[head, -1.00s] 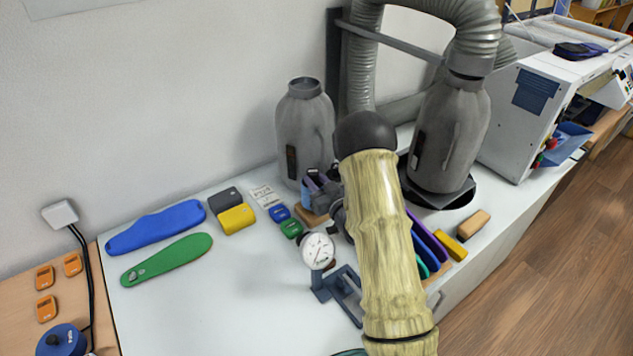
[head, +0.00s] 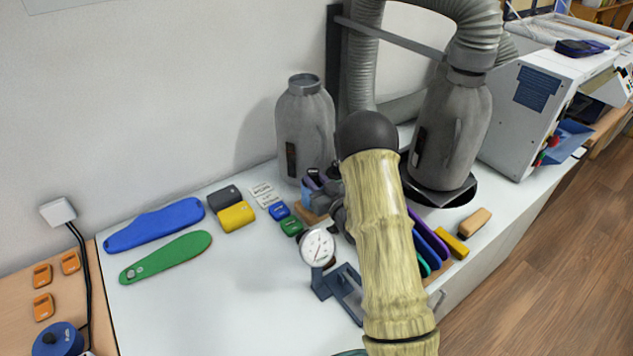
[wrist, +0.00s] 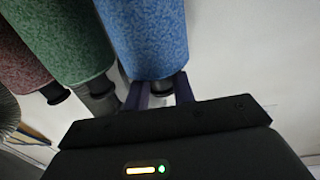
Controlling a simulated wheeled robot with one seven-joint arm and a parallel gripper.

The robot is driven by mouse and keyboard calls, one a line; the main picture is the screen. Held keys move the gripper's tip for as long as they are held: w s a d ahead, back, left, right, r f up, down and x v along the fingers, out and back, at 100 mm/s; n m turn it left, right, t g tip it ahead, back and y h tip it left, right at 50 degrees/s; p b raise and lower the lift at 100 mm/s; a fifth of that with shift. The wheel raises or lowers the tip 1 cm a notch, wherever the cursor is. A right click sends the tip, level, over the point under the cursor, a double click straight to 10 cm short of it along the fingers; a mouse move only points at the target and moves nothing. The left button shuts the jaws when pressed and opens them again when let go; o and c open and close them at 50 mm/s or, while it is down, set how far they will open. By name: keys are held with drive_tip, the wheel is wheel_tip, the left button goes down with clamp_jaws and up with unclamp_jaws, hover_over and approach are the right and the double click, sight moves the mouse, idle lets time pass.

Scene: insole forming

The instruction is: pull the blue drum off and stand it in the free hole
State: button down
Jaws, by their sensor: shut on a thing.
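The blue drum (wrist: 150,40) fills the upper middle of the wrist view, a speckled blue cylinder with its lower end toward my gripper. My gripper (wrist: 161,92) has its two purple fingers at that end, shut on the blue drum's narrow end piece. A green drum (wrist: 65,45) and a dark red drum (wrist: 22,70) stand to its left, each with a dark shank below. In the head view my own arm covers the middle of the bench, and I cannot make out the drums there. I cannot make out the free hole in either view.
The white bench (head: 230,300) holds a dial gauge (head: 317,247), blue (head: 155,225) and green (head: 165,257) insoles, and small coloured blocks. Two grey bottle-shaped vessels (head: 305,125) (head: 450,135) stand behind. A white machine (head: 540,100) is at right.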

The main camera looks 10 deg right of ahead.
drive_tip(key=shift+f+b, duration=0.4)
drive_tip(key=shift+b, duration=0.15)
idle(0.5)
idle(0.4)
drive_tip(key=c, duration=1.1)
unclamp_jaws()
drive_tip(key=shift+o, duration=0.4)
drive_tip(key=shift+o, duration=0.9)
drive_tip(key=shift+s+d+r+p, duration=0.15)
drive_tip(key=shift+r+p, duration=0.5)
drive_tip(key=shift+r, duration=0.9)
drive_tip(key=shift+s+d+r+p, duration=0.1)
drive_tip(key=shift+s+r+p, duration=0.15)
drive_tip(key=shift+r+p, duration=0.85)
drive_tip(key=shift+r+b, duration=0.4)
drive_tip(key=shift+b, duration=0.05)
